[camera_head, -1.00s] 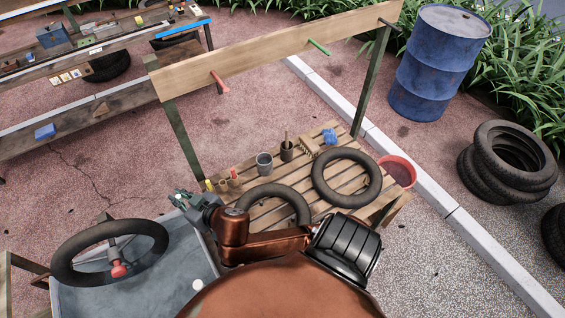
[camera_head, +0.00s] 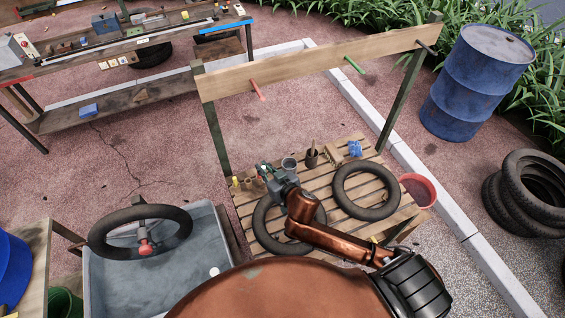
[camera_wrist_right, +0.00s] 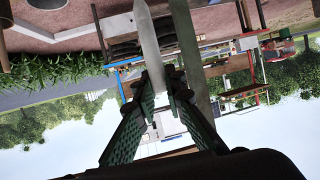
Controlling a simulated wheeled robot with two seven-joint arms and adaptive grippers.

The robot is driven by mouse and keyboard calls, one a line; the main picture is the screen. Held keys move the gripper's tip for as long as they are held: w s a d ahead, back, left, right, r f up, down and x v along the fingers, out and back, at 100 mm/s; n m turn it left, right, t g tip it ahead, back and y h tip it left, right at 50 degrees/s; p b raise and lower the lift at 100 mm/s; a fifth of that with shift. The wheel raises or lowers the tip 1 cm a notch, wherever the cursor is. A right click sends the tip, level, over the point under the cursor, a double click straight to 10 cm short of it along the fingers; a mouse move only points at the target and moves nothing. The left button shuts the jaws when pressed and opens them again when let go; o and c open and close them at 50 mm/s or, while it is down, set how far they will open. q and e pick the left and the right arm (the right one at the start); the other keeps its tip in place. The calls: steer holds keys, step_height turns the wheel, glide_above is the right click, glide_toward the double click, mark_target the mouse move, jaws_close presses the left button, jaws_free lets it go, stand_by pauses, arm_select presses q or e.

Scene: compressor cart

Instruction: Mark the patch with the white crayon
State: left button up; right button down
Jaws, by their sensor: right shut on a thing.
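My right gripper (camera_head: 264,168) is above the far left part of the slatted table (camera_head: 330,225). In the right wrist view its green fingers (camera_wrist_right: 163,88) are closed on a long pale piece, which looks like the white crayon (camera_wrist_right: 148,40). In the head view the crayon is too small to tell. A black inner tube (camera_head: 262,236) lies on the slats, partly hidden by my right arm. A second tube (camera_head: 338,202) lies to its right, in full view. I cannot make out the patch on either tube. My left gripper is not in view.
A wooden rail (camera_head: 310,73) on posts rises behind the table. Cups, a brush and a blue item (camera_head: 355,149) stand along its back edge. A red bucket (camera_head: 421,190) is on the right. A third tube (camera_head: 106,242) rests over a grey tub (camera_head: 180,280) on the left.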

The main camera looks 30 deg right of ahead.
arm_select(q)
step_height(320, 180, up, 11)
steer(key=p, duration=1)
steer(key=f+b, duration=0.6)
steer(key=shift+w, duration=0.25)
arm_select(e)
steer(key=d+f+n+y, duration=0.2)
steer(key=d+f, duration=0.4)
steer(key=f, duration=0.5)
steer(key=shift+w+d+f+g+y, duration=0.15)
steer(key=shift+w+f+g+y, duration=0.1)
steer(key=shift+w+g+y, duration=0.15)
arm_select(q)
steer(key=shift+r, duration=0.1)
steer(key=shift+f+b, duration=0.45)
steer(key=shift+b, duration=0.2)
arm_select(e)
steer(key=shift+f, duration=0.6)
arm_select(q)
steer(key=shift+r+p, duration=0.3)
arm_select(e)
steer(key=shift+a, duration=0.2)
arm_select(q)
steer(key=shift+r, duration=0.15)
arm_select(e)
steer(key=shift+s+a+f, duration=0.1)
steer(key=shift+a, duration=0.25)
